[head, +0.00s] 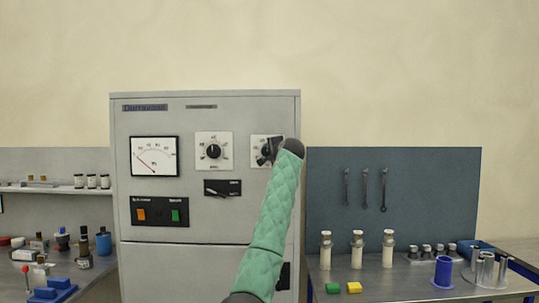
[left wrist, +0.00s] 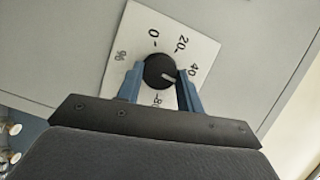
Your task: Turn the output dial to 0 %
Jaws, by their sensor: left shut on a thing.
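The output dial is a black round knob (left wrist: 159,72) on a white plate (left wrist: 140,40) marked %, 0, 20, 40 and 80 in the left wrist view. My left gripper (left wrist: 160,80) is shut on the knob, with one blue finger on each side. In the head view the dial's plate (head: 256,142) is on the upper right of the grey cabinet (head: 150,270). My left gripper (head: 270,151) and dark wrist partly hide it. My right gripper is not in view.
A second dial (head: 213,151) is left of the held one, with a gauge (head: 154,156) further left. A black lever switch (head: 222,188) and a panel with orange and green buttons (head: 160,212) sit below. A bench with bottles (head: 357,250) is at right.

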